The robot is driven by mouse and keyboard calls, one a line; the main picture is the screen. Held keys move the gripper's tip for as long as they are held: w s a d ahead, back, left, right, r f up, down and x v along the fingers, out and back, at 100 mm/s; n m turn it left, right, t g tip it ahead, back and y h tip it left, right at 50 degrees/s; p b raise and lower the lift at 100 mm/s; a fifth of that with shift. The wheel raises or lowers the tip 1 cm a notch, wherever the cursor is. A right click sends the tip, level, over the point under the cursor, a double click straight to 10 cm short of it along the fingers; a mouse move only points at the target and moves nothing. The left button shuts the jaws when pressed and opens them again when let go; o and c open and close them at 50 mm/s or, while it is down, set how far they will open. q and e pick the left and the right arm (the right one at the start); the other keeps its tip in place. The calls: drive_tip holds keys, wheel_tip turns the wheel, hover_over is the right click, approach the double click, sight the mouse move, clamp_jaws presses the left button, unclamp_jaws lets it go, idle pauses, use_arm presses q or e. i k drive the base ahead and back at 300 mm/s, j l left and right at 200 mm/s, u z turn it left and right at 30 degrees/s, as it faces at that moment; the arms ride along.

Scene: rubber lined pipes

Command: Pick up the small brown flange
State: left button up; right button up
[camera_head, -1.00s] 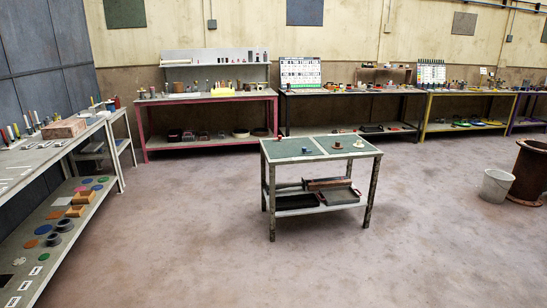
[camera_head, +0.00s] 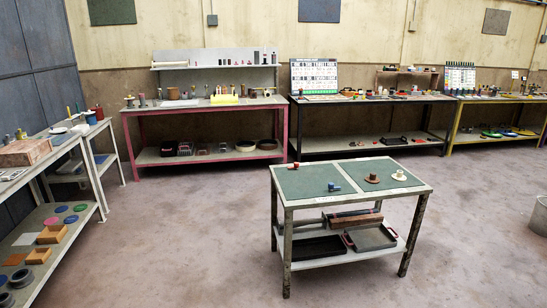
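A small brown flange (camera_head: 373,178) sits on the right-hand green panel of the small table (camera_head: 345,203) in the middle of the floor. It is a flat disc with a short raised centre. A cream flange (camera_head: 399,175) of similar shape sits just to its right. A small blue part (camera_head: 334,187) lies to its left, and a small red part (camera_head: 295,166) lies at the table's back left. Neither of my grippers is in view.
The small table's lower shelf holds dark trays (camera_head: 318,247). A pink-framed bench (camera_head: 205,104) and a black-framed bench (camera_head: 370,98) stand along the back wall. Shelving (camera_head: 85,215) runs along the left. The floor (camera_head: 180,230) around the small table is clear.

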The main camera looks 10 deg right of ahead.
sight(372, 179)
drive_tip(key=i+j+z, duration=0.15)
drive_tip(key=i+z, duration=0.25)
drive_tip(key=i, duration=0.2)
drive_tip(key=i+j+z, duration=0.4)
drive_tip(key=i, duration=0.2)
drive_tip(key=i+j+z, duration=0.4)
drive_tip(key=i, duration=0.15)
